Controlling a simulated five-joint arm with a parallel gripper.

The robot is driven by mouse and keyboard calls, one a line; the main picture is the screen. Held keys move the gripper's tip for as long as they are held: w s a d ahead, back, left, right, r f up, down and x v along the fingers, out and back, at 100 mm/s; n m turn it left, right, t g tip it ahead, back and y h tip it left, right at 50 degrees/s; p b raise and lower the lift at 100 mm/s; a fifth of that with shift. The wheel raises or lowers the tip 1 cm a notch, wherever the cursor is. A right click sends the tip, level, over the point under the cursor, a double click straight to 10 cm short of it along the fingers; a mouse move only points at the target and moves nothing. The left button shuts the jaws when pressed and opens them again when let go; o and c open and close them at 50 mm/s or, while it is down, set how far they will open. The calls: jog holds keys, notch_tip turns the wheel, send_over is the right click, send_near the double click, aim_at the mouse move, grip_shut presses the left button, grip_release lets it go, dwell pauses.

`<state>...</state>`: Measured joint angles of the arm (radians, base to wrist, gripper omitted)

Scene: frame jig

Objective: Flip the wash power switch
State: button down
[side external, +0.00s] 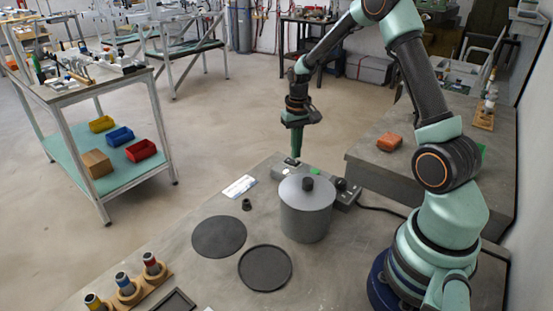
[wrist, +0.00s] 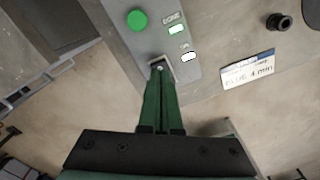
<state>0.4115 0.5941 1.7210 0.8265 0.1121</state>
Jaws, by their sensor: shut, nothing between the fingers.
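The grey control box (side external: 343,195) stands at the far edge of the bench, behind the lidded pot. In the wrist view the control box (wrist: 118,38) shows a round green button (wrist: 137,19), a lamp marked DONE and a second bright lamp (wrist: 188,56) with a label too small to read. A small switch in a pale square frame (wrist: 151,66) sits below the button. My gripper (wrist: 160,70) is shut and empty, its green fingertips over this switch, hiding most of it. In the side view my gripper (side external: 294,154) points down at the box's left end. Contact and switch position are unclear.
The grey lidded pot (side external: 305,213) stands in front of the box. A white label card (wrist: 248,69) and a small dark cylinder (wrist: 278,22) lie beside it. Two dark round pieces (side external: 219,236) (side external: 265,267) and a wooden rack of vials (side external: 129,289) are nearer.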

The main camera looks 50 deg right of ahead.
aim_at(294, 163)
jog(key=shift+f, duration=0.95)
dwell(1.0)
jog(key=shift+r, duration=3.55)
jog(key=s+a+r+n+t, duration=0.2)
jog(key=s+a+r, duration=0.4)
jog(key=a, duration=0.3)
jog(key=s+a+r+n+t, duration=0.3)
jog(key=s+a+r+n, duration=0.1)
jog(key=s+a+r, duration=0.2)
jog(key=a+r, duration=0.1)
jog(key=a, duration=0.1)
jog(key=shift+a+r+t, duration=0.2)
jog(key=shift+a+t, duration=0.1)
jog(key=shift+a, duration=0.05)
